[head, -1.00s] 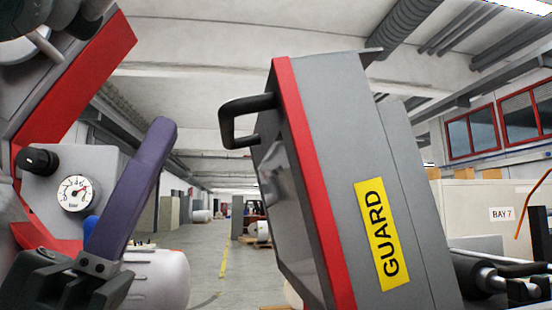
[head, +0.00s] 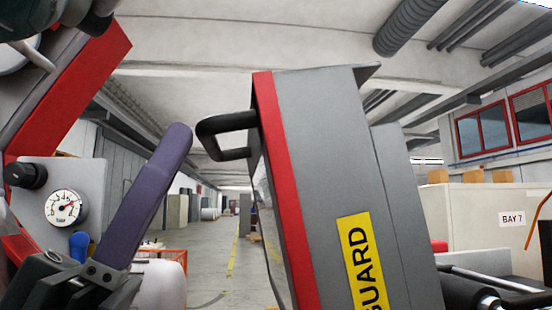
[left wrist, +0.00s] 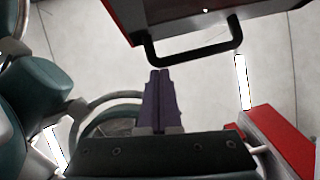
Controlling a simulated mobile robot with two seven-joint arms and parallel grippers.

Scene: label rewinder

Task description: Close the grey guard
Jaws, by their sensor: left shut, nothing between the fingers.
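The grey guard (head: 325,170) stands raised and leaning, with a red edge strip and a yellow GUARD label (head: 365,265). Its black handle (head: 228,122) sticks out to the left near its top; the handle also shows in the left wrist view (left wrist: 192,58). My left gripper (head: 181,133) has purple fingers, shut and empty, pointing up just left of the handle. In the left wrist view its fingertips (left wrist: 159,73) lie just below the handle's left corner in the picture. My right gripper is not in view.
A pressure gauge (head: 66,208) and black knob (head: 25,175) sit on a grey panel at the left, beside a red frame (head: 75,85). Dark rollers (head: 470,300) lie at the lower right. An open aisle shows between gripper and guard.

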